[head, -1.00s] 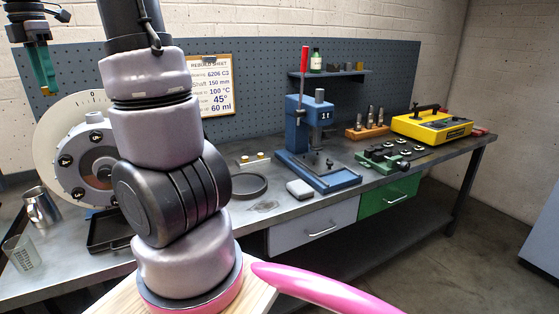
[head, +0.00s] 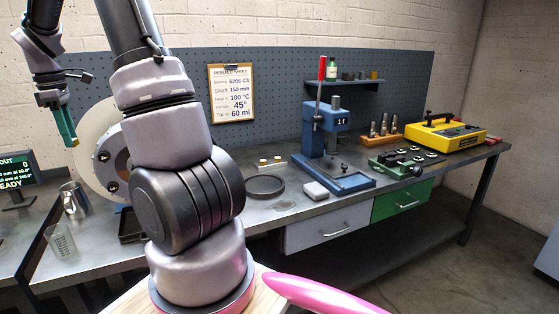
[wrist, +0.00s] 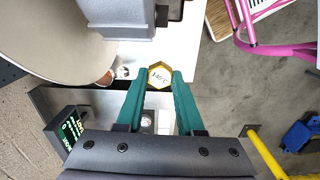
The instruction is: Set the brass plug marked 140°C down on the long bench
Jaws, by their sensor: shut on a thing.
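My gripper (wrist: 159,84) has teal fingers shut on a six-sided brass plug (wrist: 160,75) whose top face reads 140°C in the wrist view. In the head view my gripper (head: 64,122) hangs at the upper left, and the plug shows as a small yellowish bit at its tip (head: 75,142). It is held in the air, left of the large pale disc and higher than the bench top. The long bench (head: 265,213) runs along the pegboard wall, its left part partly hidden by my arm.
A metal pitcher (head: 75,201), a clear beaker (head: 60,242) and a display (head: 15,172) are at left.

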